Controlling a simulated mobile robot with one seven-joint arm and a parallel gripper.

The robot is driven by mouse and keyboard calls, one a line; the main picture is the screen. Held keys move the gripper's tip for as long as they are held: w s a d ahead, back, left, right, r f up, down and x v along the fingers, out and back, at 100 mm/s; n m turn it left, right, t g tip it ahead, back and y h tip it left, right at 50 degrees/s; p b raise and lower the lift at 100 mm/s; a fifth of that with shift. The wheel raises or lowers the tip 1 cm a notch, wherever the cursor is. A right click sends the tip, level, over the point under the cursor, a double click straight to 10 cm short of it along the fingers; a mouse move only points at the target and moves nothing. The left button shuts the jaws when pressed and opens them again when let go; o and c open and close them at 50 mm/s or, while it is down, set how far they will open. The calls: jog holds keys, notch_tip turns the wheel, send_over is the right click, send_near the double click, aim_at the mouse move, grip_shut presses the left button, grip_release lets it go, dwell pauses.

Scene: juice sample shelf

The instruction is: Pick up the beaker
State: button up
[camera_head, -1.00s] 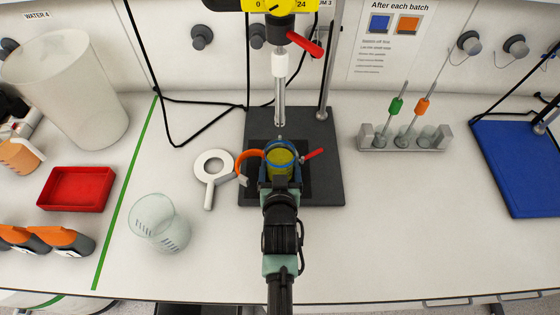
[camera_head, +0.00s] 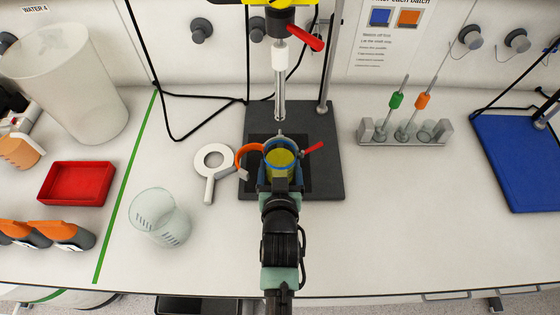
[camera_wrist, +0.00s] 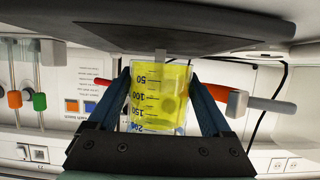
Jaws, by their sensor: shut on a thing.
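The beaker (camera_head: 281,158) holds yellow liquid and sits at the dark base plate under the overhead stirrer, in the head view. In the wrist view the beaker (camera_wrist: 160,97) shows graduation marks, upside down in the picture. My gripper (camera_head: 280,172) is shut on it, with one blue finger on each side of the glass; the fingers also show in the wrist view (camera_wrist: 162,100). An orange curved clamp piece and a red handle (camera_head: 313,147) stand out beside the beaker. Whether its bottom touches the plate cannot be told. Another, empty clear beaker (camera_head: 160,217) stands to the left.
The stirrer shaft (camera_head: 280,90) hangs directly above the beaker, with the stand rod (camera_head: 328,70) behind. A white ring tool (camera_head: 213,165) lies close left. The front right bench is clear.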

jog(key=r+v, duration=0.1)
jog(key=v, duration=1)
jog(key=shift+r+b, duration=0.15)
jog(key=shift+b, duration=0.2)
jog(key=shift+s, duration=0.2)
jog(key=o, duration=1.1)
grip_shut()
